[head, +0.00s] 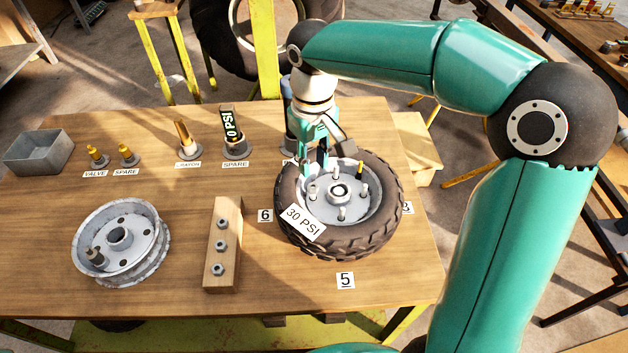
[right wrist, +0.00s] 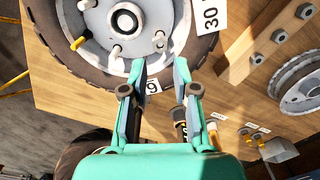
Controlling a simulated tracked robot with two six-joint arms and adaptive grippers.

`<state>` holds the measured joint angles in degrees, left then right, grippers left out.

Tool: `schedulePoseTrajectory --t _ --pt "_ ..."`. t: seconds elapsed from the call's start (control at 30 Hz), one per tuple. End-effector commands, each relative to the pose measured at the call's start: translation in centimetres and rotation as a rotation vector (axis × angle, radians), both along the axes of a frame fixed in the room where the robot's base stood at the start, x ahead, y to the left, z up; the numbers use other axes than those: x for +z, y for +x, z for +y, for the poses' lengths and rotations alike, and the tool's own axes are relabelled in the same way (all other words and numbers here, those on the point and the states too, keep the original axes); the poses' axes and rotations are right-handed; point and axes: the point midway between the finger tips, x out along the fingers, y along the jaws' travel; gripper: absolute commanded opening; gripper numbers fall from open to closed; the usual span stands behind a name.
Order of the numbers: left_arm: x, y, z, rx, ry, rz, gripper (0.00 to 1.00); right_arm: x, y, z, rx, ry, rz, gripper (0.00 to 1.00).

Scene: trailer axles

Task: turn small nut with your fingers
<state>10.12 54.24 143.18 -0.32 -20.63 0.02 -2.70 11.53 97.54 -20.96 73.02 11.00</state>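The wheel, a black tyre (head: 377,225) around a pale rim, lies flat at the table's right side, with several upright studs. One stud (right wrist: 160,41) has a greyish, nut-like end; at this size I cannot tell whether a small nut is on it. My right gripper (head: 317,170) points down over the rim's back left part. In the right wrist view its two fingers (right wrist: 160,68) are apart, with nothing between their tips; that stud stands just beyond them. Three hex nuts (head: 220,246) sit on a wooden block (head: 228,208) left of the wheel. My left gripper is out of view.
A bare metal rim (head: 120,238) lies at the table's left. Yellow valves (head: 126,153), a pressure gauge (head: 232,125) and a grey bin (head: 38,151) stand along the back. A "30 PSI" tag (head: 303,222) lies on the tyre. The front table edge is clear.

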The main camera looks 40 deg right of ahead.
Motion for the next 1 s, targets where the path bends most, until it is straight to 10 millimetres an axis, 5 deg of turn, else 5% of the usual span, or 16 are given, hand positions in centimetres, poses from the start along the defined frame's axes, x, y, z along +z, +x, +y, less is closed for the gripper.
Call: schedulePoseTrajectory --t 0.33,0.8,1.0 --pt "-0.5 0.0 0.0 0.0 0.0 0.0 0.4 -5.6 0.0 0.0 0.002 0.0 0.003 0.29" --pt "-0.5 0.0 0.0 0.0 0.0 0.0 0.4 -6.8 0.1 0.1 0.003 0.0 0.001 0.29" --pt "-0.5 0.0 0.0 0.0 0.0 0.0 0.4 -6.7 0.1 0.1 0.004 0.0 0.001 0.0"
